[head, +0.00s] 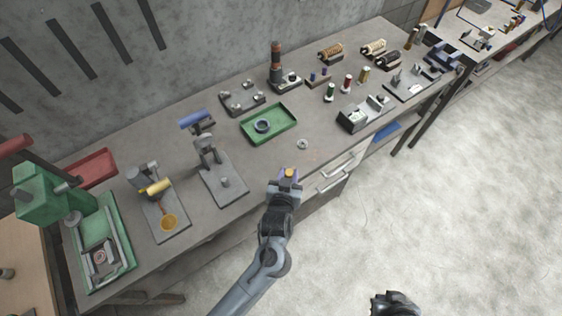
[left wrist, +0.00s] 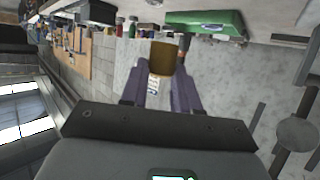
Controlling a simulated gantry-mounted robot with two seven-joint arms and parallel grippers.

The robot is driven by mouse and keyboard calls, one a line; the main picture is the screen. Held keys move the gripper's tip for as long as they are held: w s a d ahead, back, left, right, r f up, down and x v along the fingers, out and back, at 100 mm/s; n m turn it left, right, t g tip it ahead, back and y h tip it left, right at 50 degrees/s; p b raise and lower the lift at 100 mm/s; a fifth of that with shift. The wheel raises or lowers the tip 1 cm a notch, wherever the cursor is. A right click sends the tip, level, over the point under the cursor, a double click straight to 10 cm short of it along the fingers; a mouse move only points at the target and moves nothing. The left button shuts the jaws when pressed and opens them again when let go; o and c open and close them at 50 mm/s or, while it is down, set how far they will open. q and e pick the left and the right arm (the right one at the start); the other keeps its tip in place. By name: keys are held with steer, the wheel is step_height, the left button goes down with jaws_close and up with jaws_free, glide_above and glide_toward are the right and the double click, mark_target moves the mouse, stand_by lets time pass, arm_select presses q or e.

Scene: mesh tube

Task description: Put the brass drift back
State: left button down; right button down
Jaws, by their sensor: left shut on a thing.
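The brass drift (head: 289,173) shows as a short brass-coloured cylinder end at the tips of my left gripper (head: 286,182). In the left wrist view the brass drift (left wrist: 163,57) sits between the two purple-grey fingers of the left gripper (left wrist: 163,75), which are shut on it. The gripper is near the bench's front edge, above the drawer side. Much of the drift's length is hidden by the fingers. A dark part at the bottom edge of the head view seems to be my right gripper (head: 395,304); its fingers cannot be made out.
The grey bench (head: 285,165) runs diagonally. A green tray (head: 285,113) with a dark ring (head: 263,125) lies beyond the gripper. A small metal ring (head: 302,144) lies nearby. A press stand (head: 221,182) stands left. Several coloured cylinders and fixtures stand to the right.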

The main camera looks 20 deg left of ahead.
arm_select(q)
glide_above(270, 172)
step_height(270, 172, down, 7)
steer(key=shift+a+r, duration=0.1)
steer(key=shift+r, duration=0.05)
steer(key=shift+f, duration=2)
steer(key=shift+f+b, duration=0.15)
steer(key=shift+b, duration=0.2)
steer(key=c, duration=0.8)
jaws_free()
